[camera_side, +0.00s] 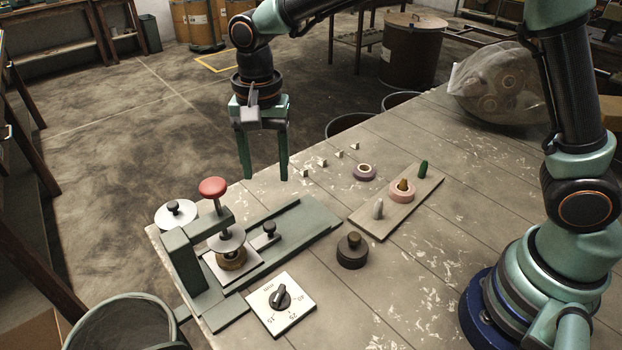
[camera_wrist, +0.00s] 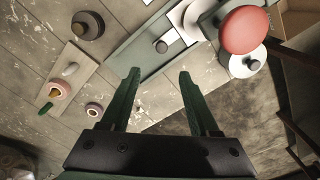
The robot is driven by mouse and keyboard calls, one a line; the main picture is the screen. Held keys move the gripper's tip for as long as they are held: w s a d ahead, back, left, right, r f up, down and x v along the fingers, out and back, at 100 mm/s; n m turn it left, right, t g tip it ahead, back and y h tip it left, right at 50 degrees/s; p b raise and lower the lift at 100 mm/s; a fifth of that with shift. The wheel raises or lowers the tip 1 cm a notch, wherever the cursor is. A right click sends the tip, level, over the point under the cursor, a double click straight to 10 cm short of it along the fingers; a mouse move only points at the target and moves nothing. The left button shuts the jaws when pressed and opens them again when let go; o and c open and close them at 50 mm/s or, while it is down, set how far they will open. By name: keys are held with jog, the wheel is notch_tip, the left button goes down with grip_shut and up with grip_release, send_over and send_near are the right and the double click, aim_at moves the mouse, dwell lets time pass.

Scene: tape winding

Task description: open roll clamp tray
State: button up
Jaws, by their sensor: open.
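The green clamp fixture (camera_side: 178,262) stands at the table's left corner in the side view. A red knob (camera_side: 212,187) tops its post; it also shows in the wrist view (camera_wrist: 246,30). Below the arm, a pale disc (camera_side: 226,243) sits over a brownish roll (camera_side: 232,260) on a light metal plate (camera_side: 211,264). A small black knob (camera_side: 269,230) stands on the slide beside it and shows in the wrist view (camera_wrist: 161,47). My gripper (camera_side: 264,178) is open and empty, pointing down above and behind the fixture, apart from everything. Its fingers show in the wrist view (camera_wrist: 159,73).
A white disc with a black knob (camera_side: 175,214) lies behind the fixture. A dial plate (camera_side: 281,303) lies in front. A dark weight (camera_side: 352,252), a peg board (camera_side: 368,220), a purple roll (camera_side: 364,172) and several small white pieces lie to the right. The front-right tabletop is clear.

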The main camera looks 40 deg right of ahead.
aim_at(269, 224)
jog(key=f, duration=1.2)
jog(key=shift+a+f, duration=0.3)
jog(key=shift+f, duration=0.1)
grip_shut()
jog(key=shift+r, duration=0.1)
dwell(0.8)
